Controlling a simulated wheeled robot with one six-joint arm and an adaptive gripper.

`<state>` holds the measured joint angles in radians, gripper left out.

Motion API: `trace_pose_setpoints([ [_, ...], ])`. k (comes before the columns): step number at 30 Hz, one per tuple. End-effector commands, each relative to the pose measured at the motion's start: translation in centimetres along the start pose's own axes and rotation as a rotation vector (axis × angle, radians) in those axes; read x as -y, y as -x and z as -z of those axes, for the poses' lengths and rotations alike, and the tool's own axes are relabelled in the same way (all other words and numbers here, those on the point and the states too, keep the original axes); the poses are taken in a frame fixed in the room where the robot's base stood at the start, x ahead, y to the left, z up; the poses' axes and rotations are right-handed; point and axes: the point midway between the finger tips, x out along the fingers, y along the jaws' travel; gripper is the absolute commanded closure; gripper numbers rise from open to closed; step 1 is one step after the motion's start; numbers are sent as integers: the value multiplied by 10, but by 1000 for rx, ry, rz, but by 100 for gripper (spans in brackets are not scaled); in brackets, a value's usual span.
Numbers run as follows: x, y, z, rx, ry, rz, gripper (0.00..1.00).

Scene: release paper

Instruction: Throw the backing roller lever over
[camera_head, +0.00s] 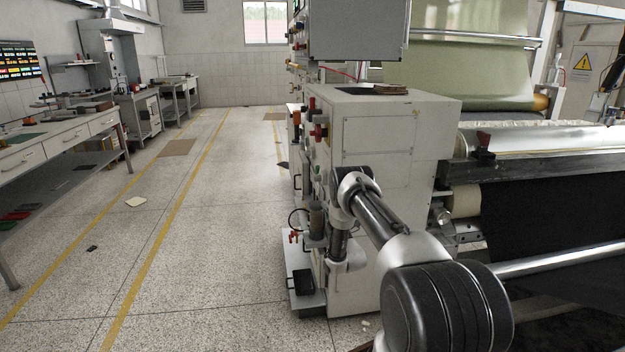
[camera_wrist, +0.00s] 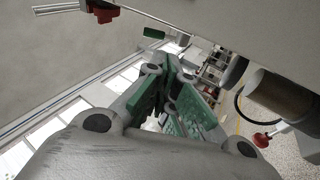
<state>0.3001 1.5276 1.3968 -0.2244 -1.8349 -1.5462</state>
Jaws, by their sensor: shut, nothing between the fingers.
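My gripper (camera_wrist: 172,62) shows in the wrist view with its green-padded fingers drawn together and nothing between them. Its fingers lie close to the pale machine side, apart from the red parts there. A red knob on a metal rod (camera_wrist: 103,12) is at the upper left of the wrist view. A red handle (camera_wrist: 262,140) is at the right, beside a brown cylinder. In the head view, red-handled parts (camera_head: 318,131) stand on the machine's left side, and a dark red piece (camera_head: 483,138) sits by the roller. I cannot tell which is the backing roller lever. My arm hides part of the machine side.
The grey machine cabinet (camera_head: 385,125) stands close beside my arm. The black web (camera_head: 550,220) and metal rollers are at the right. A workbench (camera_head: 60,145) lines the left wall. The speckled floor (camera_head: 210,240) between is mostly free, with a few small flat pieces on it.

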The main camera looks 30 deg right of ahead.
Motion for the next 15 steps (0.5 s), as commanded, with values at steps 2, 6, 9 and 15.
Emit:
trace_pose_setpoints([
  [2,-10,0,0,0,51,-40,100],
  [6,-10,0,0,1,85,-40,100],
  [9,-10,0,0,1,85,-39,100],
  [15,-10,-2,0,1,83,-39,100],
])
